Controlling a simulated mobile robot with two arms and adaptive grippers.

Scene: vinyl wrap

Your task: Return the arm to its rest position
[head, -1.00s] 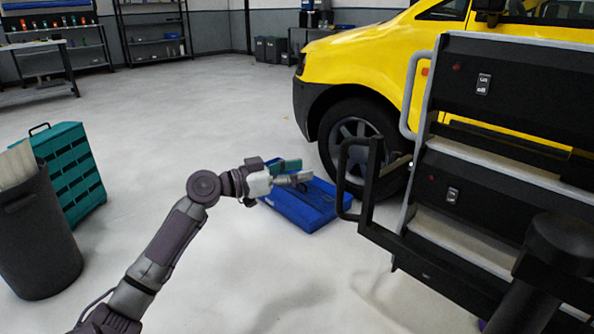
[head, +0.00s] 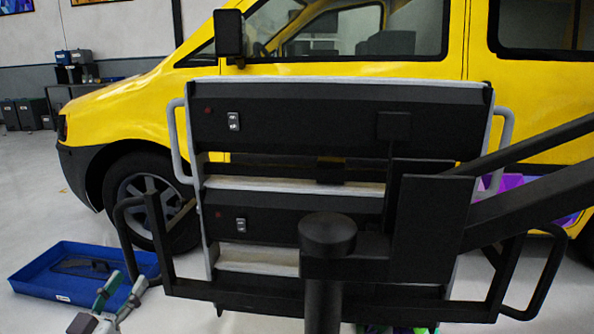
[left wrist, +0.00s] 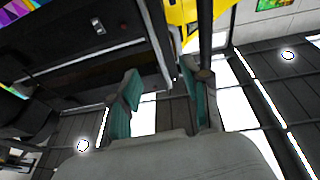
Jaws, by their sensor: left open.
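My left gripper (head: 122,291) is at the bottom left of the head view, with only the hand end of the arm showing. Its fingers are apart and nothing is between them. In the left wrist view the two teal-padded fingers (left wrist: 160,95) are spread, with the ceiling and part of a dark rack behind them. In the head view the gripper appears in front of the right part of a blue tray (head: 45,284). I cannot tell its height above the floor. My right gripper is not in view.
A black shelved cart (head: 290,120) with grey side handles fills the middle, close to the right of my left gripper. A yellow van (head: 130,105) stands behind it. The blue tray holds a dark item (head: 82,266). Open floor (head: 30,215) lies at the left.

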